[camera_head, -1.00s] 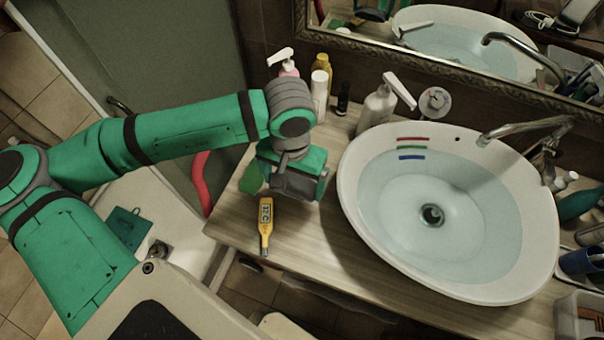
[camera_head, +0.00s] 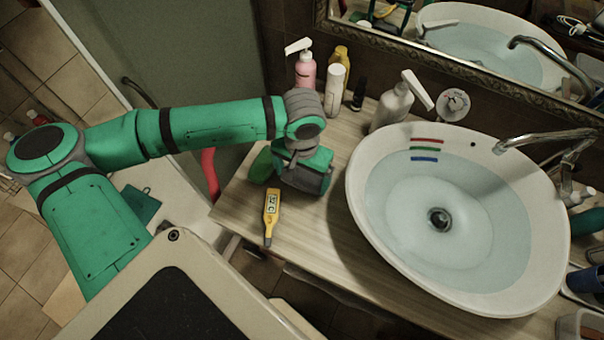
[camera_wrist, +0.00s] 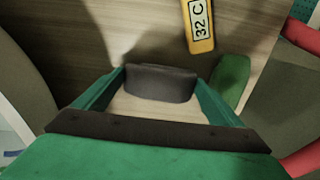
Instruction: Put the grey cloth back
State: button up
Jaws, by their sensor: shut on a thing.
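My gripper (camera_wrist: 160,85) is pointed down at the wooden counter, left of the basin, and also shows in the head view (camera_head: 305,180). Its green fingers stand apart with a dark grey, rounded piece between their tips, which appears to be the grey cloth (camera_wrist: 160,82). In the head view my gripper mostly hides the cloth. I cannot tell whether the cloth touches the counter. No other grey cloth is clearly visible.
A yellow thermometer (camera_head: 271,215) and a green object (camera_head: 262,166) lie close to my gripper. The water-filled basin (camera_head: 357,195) stands to the right. Bottles, including a pink one (camera_head: 305,72), stand behind. A red object (camera_head: 210,172) hangs left of the counter.

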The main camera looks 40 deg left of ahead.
aim_at(302, 177)
jog(key=shift+f, duration=0.15)
jog(key=o, duration=0.7)
notch_tip(302, 177, up, 12)
jog(key=shift+r, duration=0.2)
dwell(0.4)
